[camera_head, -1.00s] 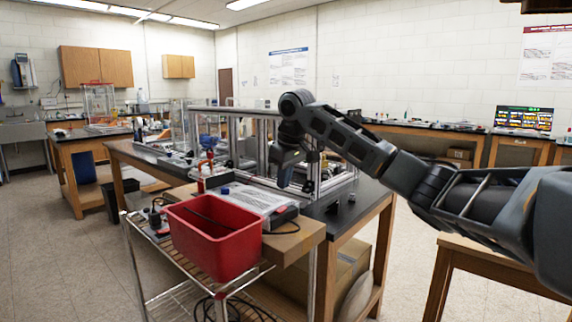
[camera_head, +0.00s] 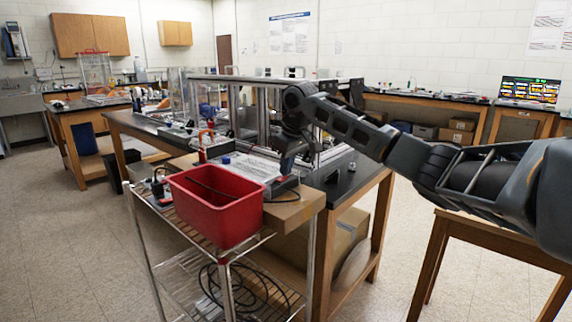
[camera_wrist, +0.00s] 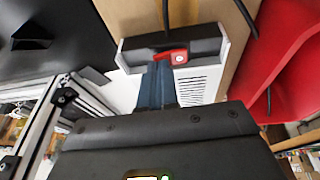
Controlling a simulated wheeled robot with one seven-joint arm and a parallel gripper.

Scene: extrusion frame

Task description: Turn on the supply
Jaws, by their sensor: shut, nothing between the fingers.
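The supply (camera_head: 245,166) is a flat white-and-grey box on a wooden board beside the red bin, in the head view. In the wrist view its dark end panel (camera_wrist: 208,46) shows, with a red switch-like part (camera_wrist: 172,54) bearing a small pale round spot. My gripper (camera_wrist: 160,68) is shut and empty, its fingertips at the lower left edge of that red part. I cannot tell whether they touch it. In the head view my gripper (camera_head: 284,164) points down at the supply's right end. The fingers partly hide the panel and casing.
The red bin (camera_head: 212,222) stands close beside the supply, on a wire cart. A dark cable (camera_wrist: 250,20) runs near the panel. Metal extrusion posts (camera_head: 262,115) stand on the black bench behind. Floor is open at the left.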

